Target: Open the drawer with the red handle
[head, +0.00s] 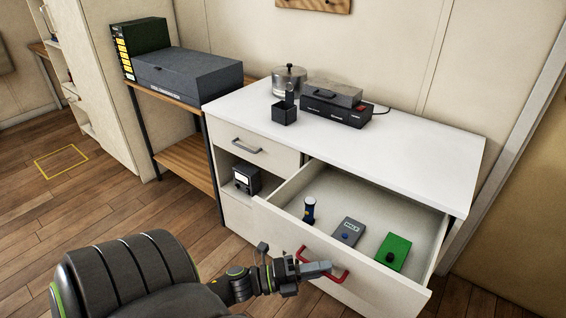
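The drawer with the red handle (339,278) is pulled well out of the white cabinet (395,150), and its inside (375,207) shows. In it are a dark blue cylinder with a white top (309,210), a grey box with a blue button (348,231) and a green box (393,252). My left gripper (318,269) is at the drawer front, overlapping the handle's left part. Its finger gap is not clear, so I cannot tell whether it grips the handle. My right gripper is not in view.
A second drawer with a grey handle (247,148) is shut at the upper left. Below it, a cubby holds a small black meter (246,178). The floor at left is clear.

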